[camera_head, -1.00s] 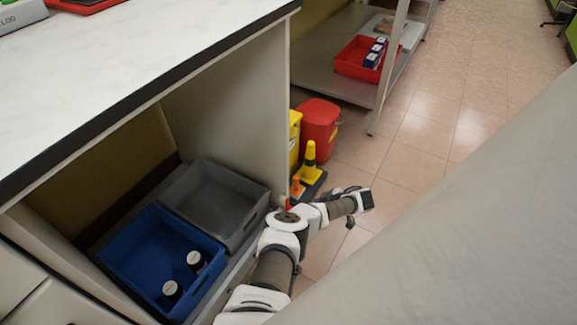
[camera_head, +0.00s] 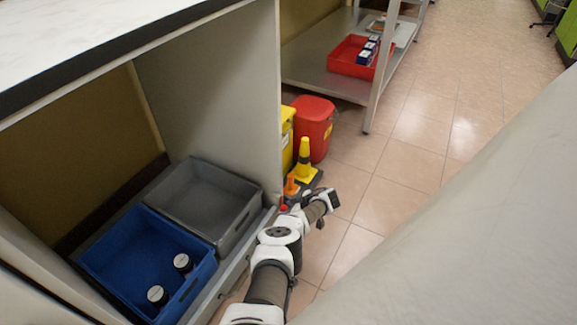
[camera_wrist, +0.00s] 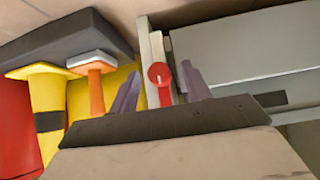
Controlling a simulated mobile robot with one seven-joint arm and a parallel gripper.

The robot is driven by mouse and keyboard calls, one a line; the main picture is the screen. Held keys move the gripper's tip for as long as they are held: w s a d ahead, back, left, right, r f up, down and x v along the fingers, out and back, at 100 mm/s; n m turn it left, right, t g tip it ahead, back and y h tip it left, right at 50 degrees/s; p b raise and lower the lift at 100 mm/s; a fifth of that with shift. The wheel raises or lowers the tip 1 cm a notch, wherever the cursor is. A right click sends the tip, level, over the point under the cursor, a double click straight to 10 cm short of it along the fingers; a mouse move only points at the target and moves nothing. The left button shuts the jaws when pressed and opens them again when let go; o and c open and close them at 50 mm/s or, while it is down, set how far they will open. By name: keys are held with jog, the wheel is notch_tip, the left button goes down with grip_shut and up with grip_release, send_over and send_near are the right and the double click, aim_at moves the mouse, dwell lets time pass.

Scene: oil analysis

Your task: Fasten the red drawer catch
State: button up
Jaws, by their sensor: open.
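The red drawer catch (camera_wrist: 160,76) shows in the wrist view as a round red knob with a short lever pointing down the picture. It is mounted by a pale vertical strip at the edge of a grey panel. My gripper (camera_wrist: 160,88) is open, with one purple-grey finger on each side of the catch; whether they touch it I cannot tell. In the head view the catch is a small red spot (camera_head: 283,207) by the front corner of the drawer (camera_head: 233,272), beside my arm. My fingers are not clear there.
A blue bin (camera_head: 110,262) with two dark white-capped jars and a grey bin (camera_head: 215,232) sit under the white counter. An orange and a yellow cone (camera_head: 305,160), plus yellow and red containers (camera_head: 313,125), stand close beyond the arm. Floor to the right is clear.

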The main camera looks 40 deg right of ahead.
jog(key=c, duration=1)
jog(key=shift+r, duration=0.1)
